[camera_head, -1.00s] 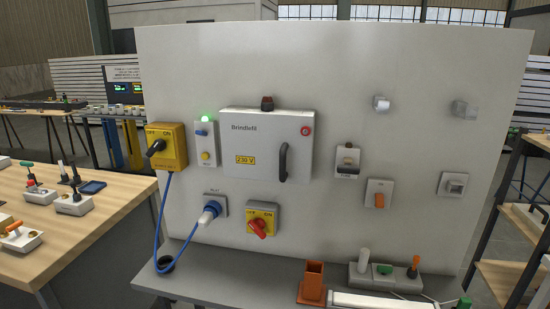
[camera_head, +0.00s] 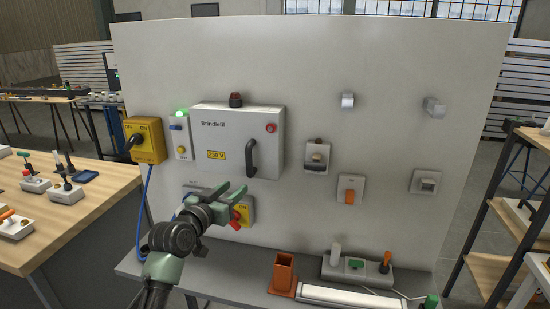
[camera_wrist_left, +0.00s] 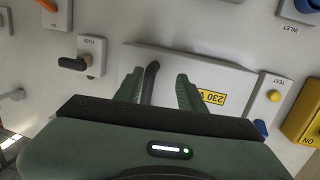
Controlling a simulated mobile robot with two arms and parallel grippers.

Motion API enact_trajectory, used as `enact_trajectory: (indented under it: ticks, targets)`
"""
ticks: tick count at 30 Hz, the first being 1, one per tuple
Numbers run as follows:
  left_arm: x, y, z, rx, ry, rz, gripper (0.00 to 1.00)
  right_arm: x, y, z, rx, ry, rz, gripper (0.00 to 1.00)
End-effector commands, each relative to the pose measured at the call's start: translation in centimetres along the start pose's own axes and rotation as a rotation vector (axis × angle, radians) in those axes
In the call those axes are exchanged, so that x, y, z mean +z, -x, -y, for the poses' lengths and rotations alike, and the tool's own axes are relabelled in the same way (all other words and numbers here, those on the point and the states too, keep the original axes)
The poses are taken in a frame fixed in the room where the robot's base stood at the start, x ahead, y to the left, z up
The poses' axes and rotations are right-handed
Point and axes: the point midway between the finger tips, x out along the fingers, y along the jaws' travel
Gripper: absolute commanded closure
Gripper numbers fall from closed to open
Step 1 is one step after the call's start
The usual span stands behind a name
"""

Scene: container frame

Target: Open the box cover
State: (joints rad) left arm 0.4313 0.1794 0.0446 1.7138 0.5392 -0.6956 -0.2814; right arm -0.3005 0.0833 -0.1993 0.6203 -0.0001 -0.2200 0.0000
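The box with its light grey cover (camera_head: 225,130) is mounted on the white panel, and the cover looks shut. Its black upright handle (camera_head: 251,158) is on the cover's right side. My left gripper (camera_head: 243,203) is open and empty, below the handle in the head view. The left wrist view is upside down. There the handle (camera_wrist_left: 149,80) shows between the two green fingers (camera_wrist_left: 160,90), nearer the left one, with no visible contact. The cover (camera_wrist_left: 215,76) lies beyond the fingers. My right gripper is not in view.
A yellow switch (camera_head: 146,140) and a grey unit with a green light (camera_head: 180,138) are left of the box. A red-knobbed yellow switch (camera_head: 243,210) is partly hidden behind my gripper. A fuse holder (camera_head: 317,157) is to the right. A shelf (camera_head: 240,262) runs below.

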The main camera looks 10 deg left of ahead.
Motion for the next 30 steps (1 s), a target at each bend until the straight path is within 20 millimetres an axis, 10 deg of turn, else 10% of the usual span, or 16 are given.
enact_trajectory:
  ticks: [6,21,30]
  targets:
    - [-5.6,0.7,-0.4,0.020,-0.022,-0.080,0.60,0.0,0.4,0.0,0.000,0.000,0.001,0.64]
    - [-6.1,-6.0,-0.6,0.021,-0.021,-0.080,0.60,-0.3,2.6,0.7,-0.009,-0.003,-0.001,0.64]
    - [-6.0,-6.8,-0.6,0.020,-0.023,-0.080,0.60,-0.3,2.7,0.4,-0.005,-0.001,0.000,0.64]
